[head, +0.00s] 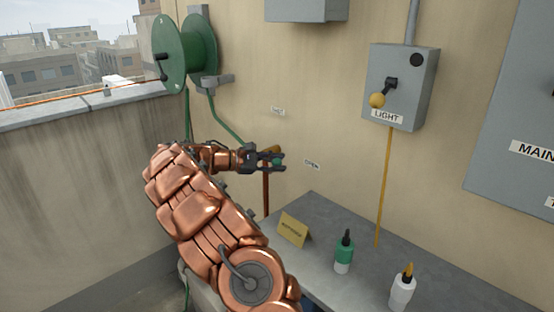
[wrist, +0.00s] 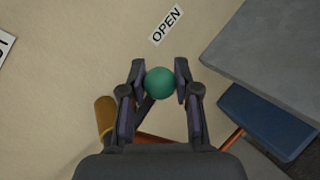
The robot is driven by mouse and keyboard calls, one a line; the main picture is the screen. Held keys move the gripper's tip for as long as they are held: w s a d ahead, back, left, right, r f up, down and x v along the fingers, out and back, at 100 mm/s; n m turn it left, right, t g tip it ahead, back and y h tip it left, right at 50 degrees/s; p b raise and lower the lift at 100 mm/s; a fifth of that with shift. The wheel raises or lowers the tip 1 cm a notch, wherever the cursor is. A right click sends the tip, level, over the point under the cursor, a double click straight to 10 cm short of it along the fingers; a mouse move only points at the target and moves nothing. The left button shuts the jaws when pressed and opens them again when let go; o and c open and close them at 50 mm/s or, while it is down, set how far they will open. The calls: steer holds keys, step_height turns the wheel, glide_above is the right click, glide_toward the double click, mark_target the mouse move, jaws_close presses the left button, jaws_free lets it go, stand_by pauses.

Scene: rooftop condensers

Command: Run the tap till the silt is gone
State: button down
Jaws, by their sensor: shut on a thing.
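The tap is on the beige wall, with a copper pipe (head: 266,193) running down below it. Its green ball knob (wrist: 160,83) sits between my fingertips in the wrist view, at the end of a dark lever. My gripper (head: 272,160) is shut on this knob, and it also shows in the wrist view (wrist: 160,84). A brass-coloured part (wrist: 104,117) shows behind the left finger. An OPEN label (wrist: 166,26) is on the wall close to the knob. A second label (head: 278,111) is higher up the wall. The tap's outlet and any water or silt are hidden.
A grey bench (head: 324,222) carries a yellow card (head: 293,230), a green-and-white bottle (head: 344,254) and a white bottle (head: 401,290). A green hose reel (head: 185,52) hangs at the left. A LIGHT switch box (head: 402,85) and a grey cabinet (head: 515,100) are on the wall at right.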

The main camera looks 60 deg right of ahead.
stand_by(0.3)
steer(key=c, duration=0.8)
jaws_free()
steer(key=v, duration=1.2)
